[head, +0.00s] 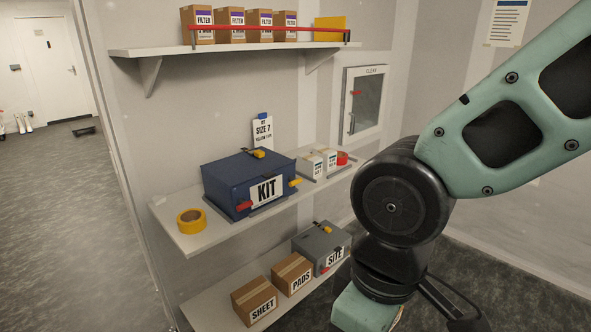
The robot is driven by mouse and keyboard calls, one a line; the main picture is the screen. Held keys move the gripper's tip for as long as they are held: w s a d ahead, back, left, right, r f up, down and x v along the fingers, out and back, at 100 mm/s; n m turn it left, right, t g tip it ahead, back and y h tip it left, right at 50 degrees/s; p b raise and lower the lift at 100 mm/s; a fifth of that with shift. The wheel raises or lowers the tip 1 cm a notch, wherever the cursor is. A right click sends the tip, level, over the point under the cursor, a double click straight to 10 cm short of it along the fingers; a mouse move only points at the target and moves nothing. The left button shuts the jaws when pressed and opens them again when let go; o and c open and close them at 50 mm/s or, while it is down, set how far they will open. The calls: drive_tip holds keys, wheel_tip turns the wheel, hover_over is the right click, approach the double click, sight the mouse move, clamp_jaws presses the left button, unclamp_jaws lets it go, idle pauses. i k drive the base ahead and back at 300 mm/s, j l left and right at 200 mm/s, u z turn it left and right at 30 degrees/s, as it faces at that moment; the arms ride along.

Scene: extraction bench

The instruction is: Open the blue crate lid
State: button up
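The blue crate (226,196) stands on the middle shelf and bears a white KIT label. Its blue lid (235,168) lies flat and closed on top. A yellow part (258,153) sits on the lid. A red part (245,206) is at the front left of the crate, and another yellow part (295,182) is at its right front corner. I cannot tell whether these latches are fastened. My arm fills the right side, apart from the crate, and runs out at the bottom edge. My gripper's fingers do not show.
Yellow tape (191,221) lies left of the crate on the middle shelf (172,212). Small white-labelled boxes (311,166) stand to its right. A grey SITE case (313,243) and brown boxes (254,300) are below. The upper shelf (170,51) holds FILTER boxes. Floor at left is open.

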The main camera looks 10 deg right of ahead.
sight(235, 171)
drive_tip(key=i+l+z, duration=0.15)
drive_tip(key=i+l, duration=0.45)
drive_tip(key=i, duration=0.15)
